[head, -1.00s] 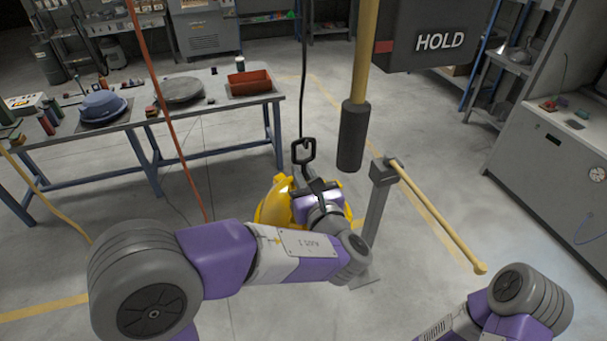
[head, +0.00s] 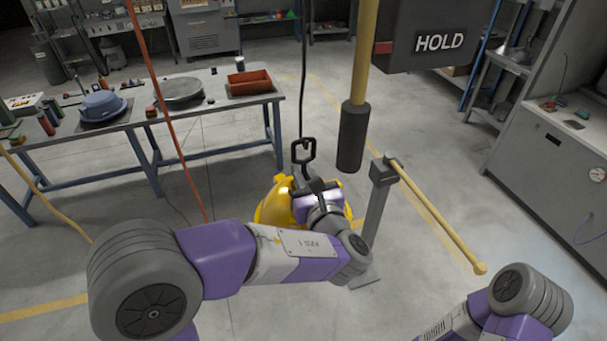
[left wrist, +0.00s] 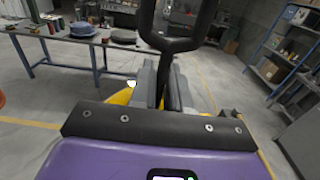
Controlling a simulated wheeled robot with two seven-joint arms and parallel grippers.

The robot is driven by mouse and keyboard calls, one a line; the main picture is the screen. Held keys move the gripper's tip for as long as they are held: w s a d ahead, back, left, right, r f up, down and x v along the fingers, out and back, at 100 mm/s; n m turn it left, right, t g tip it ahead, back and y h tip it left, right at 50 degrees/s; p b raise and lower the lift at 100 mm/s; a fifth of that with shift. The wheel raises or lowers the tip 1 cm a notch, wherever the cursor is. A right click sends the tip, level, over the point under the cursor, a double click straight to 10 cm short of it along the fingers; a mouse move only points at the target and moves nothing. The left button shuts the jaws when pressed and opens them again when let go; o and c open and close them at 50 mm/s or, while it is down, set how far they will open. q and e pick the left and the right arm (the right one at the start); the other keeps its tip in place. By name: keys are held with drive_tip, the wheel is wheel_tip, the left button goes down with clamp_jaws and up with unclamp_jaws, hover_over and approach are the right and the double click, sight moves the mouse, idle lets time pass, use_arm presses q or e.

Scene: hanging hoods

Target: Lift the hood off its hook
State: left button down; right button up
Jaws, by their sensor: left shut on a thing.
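The yellow hood (head: 273,203) hangs below a black cable (head: 303,80) near the middle of the head view, partly hidden by my left arm. A dark loop (head: 307,160) stands above it, at the cable's lower end, where the hook is too small to tell clearly. My left gripper (head: 315,187) is at the top of the hood, just below the loop. In the left wrist view, the gripper's fingers (left wrist: 163,88) are shut on the dark stem under the loop (left wrist: 165,44); yellow hood parts show behind. My right gripper is out of view.
A grey post (head: 378,205) with a yellow bar (head: 437,215) stands right of the hood. A workbench (head: 215,115) is at the back left; an orange cable (head: 170,120) hangs nearer.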

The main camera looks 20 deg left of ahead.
use_arm(q)
drive_tip(key=shift+r+p, duration=1.05)
drive_tip(key=shift+r, duration=0.35)
drive_tip(key=shift+s+d, duration=0.1)
drive_tip(key=shift+s, duration=0.05)
drive_tip(key=shift+v, duration=1.65)
drive_tip(key=shift+s+d, duration=0.1)
drive_tip(key=v, duration=0.9)
drive_tip(key=shift+s+d+r, duration=0.15)
drive_tip(key=shift+s+d, duration=0.1)
drive_tip(key=shift+s, duration=0.1)
